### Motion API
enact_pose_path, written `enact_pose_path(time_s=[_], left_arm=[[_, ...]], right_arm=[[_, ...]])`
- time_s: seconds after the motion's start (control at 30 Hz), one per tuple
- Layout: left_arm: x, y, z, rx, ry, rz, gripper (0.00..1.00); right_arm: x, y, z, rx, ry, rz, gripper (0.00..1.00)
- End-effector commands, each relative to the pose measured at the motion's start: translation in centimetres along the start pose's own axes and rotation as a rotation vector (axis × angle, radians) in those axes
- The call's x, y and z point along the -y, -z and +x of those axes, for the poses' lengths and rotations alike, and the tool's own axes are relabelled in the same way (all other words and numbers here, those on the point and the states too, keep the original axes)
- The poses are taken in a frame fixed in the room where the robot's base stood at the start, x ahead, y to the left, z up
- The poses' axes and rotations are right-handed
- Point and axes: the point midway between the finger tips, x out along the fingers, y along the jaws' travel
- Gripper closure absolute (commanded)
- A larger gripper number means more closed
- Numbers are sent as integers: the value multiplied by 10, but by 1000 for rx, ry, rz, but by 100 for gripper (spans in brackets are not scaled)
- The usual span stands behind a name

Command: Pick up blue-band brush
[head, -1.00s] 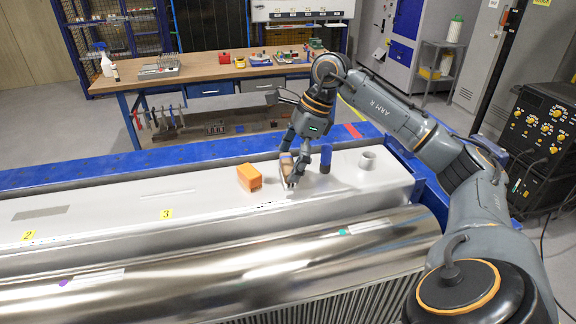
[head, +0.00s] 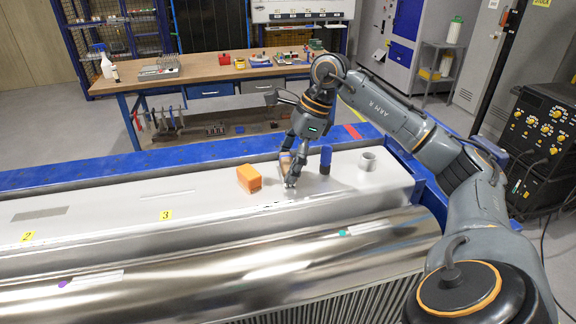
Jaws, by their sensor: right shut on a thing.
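The brush (head: 285,166) has a tan, wood-coloured body and is on the pale top of the long machine bed, mostly hidden behind my right gripper's fingers. Its blue band is hard to make out at this size. My right gripper (head: 291,178) points down at the brush and is shut on it. I cannot tell whether the brush touches the surface. My left gripper is not in view.
An orange block (head: 249,178) stands just left of the gripper. A dark blue cylinder (head: 325,160) stands close on its right, and a grey metal ring (head: 367,161) stands farther right. The bed's left part is clear. A shiny roller (head: 200,262) runs along the front.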

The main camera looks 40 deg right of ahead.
Motion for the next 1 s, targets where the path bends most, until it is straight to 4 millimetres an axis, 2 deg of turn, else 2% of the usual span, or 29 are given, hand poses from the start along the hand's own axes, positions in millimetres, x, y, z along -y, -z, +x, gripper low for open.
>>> enact_pose_path(time_s=[0.17, 0.23, 0.47, 0.53, 0.7, 0.83, 1.0], left_arm=[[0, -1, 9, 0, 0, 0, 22], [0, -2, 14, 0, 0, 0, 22], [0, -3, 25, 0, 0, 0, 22], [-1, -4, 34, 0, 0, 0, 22], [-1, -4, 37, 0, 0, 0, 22], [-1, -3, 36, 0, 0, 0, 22], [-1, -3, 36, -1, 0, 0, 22]], right_arm=[[1, -8, -16, 5, 4, -2, 53], [-4, -12, -29, 5, 6, -6, 53], [-53, -30, -83, 4, 8, -8, 53], [-73, -30, -87, 0, 6, -7, 53], [-109, -35, -106, 0, 6, -4, 53], [-127, -37, -115, 0, 3, -2, 53], [-138, -38, -119, 0, 1, 0, 53]])
